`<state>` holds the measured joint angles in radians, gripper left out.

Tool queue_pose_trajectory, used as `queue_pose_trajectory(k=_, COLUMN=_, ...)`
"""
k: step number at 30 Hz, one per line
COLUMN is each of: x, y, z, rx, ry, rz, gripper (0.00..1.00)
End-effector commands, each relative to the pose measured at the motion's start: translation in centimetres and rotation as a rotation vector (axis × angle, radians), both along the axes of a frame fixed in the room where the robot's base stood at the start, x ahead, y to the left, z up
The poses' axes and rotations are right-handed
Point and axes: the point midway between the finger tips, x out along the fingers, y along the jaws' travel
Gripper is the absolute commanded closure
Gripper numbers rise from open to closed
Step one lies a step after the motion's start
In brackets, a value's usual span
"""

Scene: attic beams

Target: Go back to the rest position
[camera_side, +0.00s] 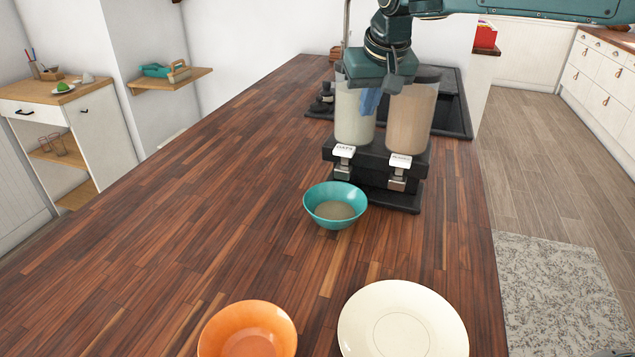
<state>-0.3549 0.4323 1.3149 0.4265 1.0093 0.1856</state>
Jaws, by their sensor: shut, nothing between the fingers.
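The dispenser has a pale left bin (353,122), a tan right bin (409,118) and a black base (378,197). I cannot tell whether the gripper touches the bins. A teal bowl (318,197) with pale contents stands on the counter in front of the dispenser's left spout (344,160).
On the wooden counter (230,200), an orange bowl (247,330) and a cream plate (402,320) lie at the front. A black hob or sink area (455,112) is behind the dispenser. The counter's left and middle are clear. A speckled rug (560,295) lies on the floor at right.

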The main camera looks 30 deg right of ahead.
Motion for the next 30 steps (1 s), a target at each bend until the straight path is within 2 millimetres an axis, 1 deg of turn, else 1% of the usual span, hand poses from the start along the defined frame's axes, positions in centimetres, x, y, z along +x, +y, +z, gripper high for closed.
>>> queue_pose_trajectory(k=1, x=-0.9, y=-0.9, z=0.8, rx=0.001, ry=-0.004, rz=0.004, gripper=1.0)
queue_pose_trajectory(k=6, x=-4.3, y=-3.4, z=2.7, rx=0.0, ry=-0.012, rz=0.029, gripper=1.0)
queue_pose_trajectory(k=11, x=-7.9, y=-5.7, z=4.0, rx=-0.001, ry=-0.019, rz=0.054, gripper=1.0)
queue_pose_trajectory(k=15, x=-11.2, y=-7.4, z=4.7, rx=-0.003, ry=-0.025, rz=0.075, gripper=1.0)
queue_pose_trajectory(k=22, x=-16.9, y=-9.8, z=5.0, rx=-0.003, ry=-0.037, rz=0.11, gripper=1.0)
queue_pose_trajectory(k=26, x=-20.2, y=-10.8, z=4.6, rx=-0.005, ry=-0.044, rz=0.132, gripper=1.0)
queue_pose_trajectory(k=30, x=-23.8, y=-11.7, z=3.8, rx=-0.006, ry=-0.052, rz=0.152, gripper=1.0)
